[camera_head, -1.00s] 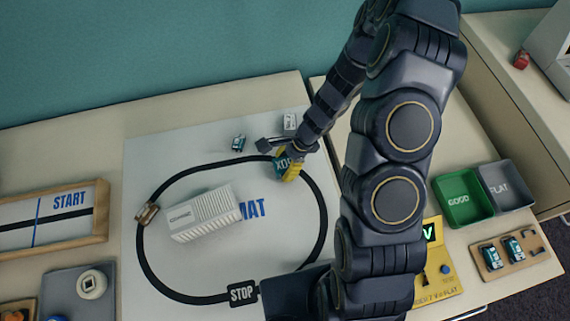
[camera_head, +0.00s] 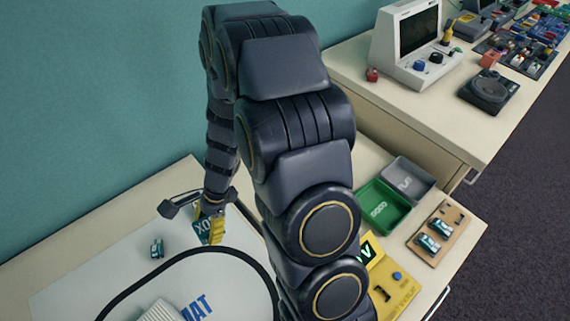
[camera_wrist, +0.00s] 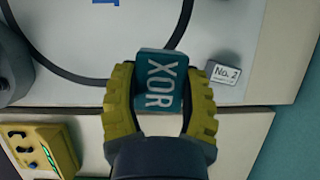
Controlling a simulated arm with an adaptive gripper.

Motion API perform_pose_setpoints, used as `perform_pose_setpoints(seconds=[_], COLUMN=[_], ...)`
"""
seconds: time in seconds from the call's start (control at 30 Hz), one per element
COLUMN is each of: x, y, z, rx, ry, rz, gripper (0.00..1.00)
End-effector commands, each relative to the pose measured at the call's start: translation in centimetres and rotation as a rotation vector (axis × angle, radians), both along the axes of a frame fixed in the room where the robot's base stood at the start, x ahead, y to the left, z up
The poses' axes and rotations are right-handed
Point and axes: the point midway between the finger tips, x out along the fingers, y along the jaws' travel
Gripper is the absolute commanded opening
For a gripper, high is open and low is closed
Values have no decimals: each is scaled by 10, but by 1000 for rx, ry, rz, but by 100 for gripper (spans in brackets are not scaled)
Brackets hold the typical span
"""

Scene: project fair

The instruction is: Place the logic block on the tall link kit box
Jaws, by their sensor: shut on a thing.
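My gripper (camera_head: 212,212) is shut on a teal logic block (camera_head: 203,231) lettered XOR, above the far right part of the white track mat (camera_head: 100,266). In the wrist view the block (camera_wrist: 160,80) sits between the two yellow fingers (camera_wrist: 160,105), its lettered face towards the camera. A white box (camera_head: 161,312) with ribbed sides shows only in part at the bottom edge of the head view. I cannot tell whether it is the tall link kit box, and no readable link kit label shows.
A small teal item (camera_head: 157,248) lies left of my gripper. Green (camera_head: 384,207) and grey (camera_head: 409,179) bins, a wooden tray (camera_head: 455,218) and a yellow tester (camera_head: 395,287) stand right of my arm. A console (camera_head: 407,38) stands on the far table.

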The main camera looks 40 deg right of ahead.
Motion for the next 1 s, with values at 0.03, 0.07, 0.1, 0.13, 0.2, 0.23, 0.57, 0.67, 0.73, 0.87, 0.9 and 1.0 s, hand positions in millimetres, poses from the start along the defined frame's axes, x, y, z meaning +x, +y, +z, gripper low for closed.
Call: perform_pose_setpoints(seconds=[0.03,0.07,0.1,0.13,0.2,0.23,0.57,0.67,0.73,0.87,0.9,1.0], x=[3,5,7,8,8,7,-27,-36,-38,-29,-23,-7], y=[-15,-24,-39,-51,-81,-94,-212,-228,-235,-247,-251,-264], z=[4,7,11,14,22,26,62,67,68,63,58,49], rx=[1,0,-1,-1,-1,-1,-5,-3,-3,-3,-3,-3], ry=[-4,-6,-8,-9,-7,-6,-6,-4,-2,0,3,0], rz=[-86,-145,-234,-307,-489,-570,-1319,-1431,-1473,-1495,-1493,-1491], gripper=[13,13,13,13,13,13,13,13,13,13,13,13])
